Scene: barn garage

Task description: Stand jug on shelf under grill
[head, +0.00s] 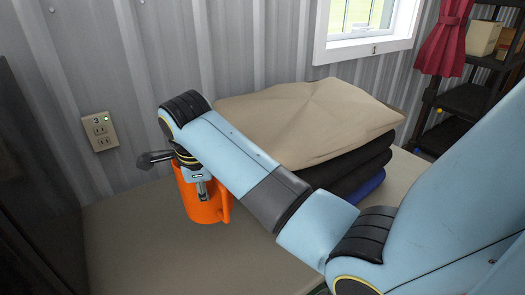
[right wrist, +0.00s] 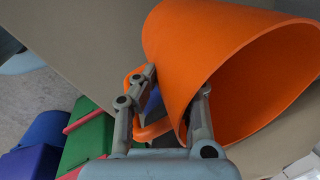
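The jug (head: 203,198) is orange with a side handle and stands upright on a beige padded surface (head: 130,240). My right gripper (head: 203,191) reaches down at its rim in the head view. In the right wrist view the jug (right wrist: 200,45) fills the upper right, its dark mouth facing right. The fingers of my right gripper (right wrist: 177,82) straddle its wall, one by the handle (right wrist: 152,132) and one at the mouth. I cannot tell whether they press on it. My left gripper is not in view. I cannot make out which shelf lies under a grill.
A folded stack of beige (head: 310,115) and dark cloths lies right of the jug. A corrugated metal wall (head: 240,50) stands behind. A dark shelf rack (head: 465,100) stands at the far right. Blue and green bins (right wrist: 88,140) show low in the wrist view. The surface left of the jug is clear.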

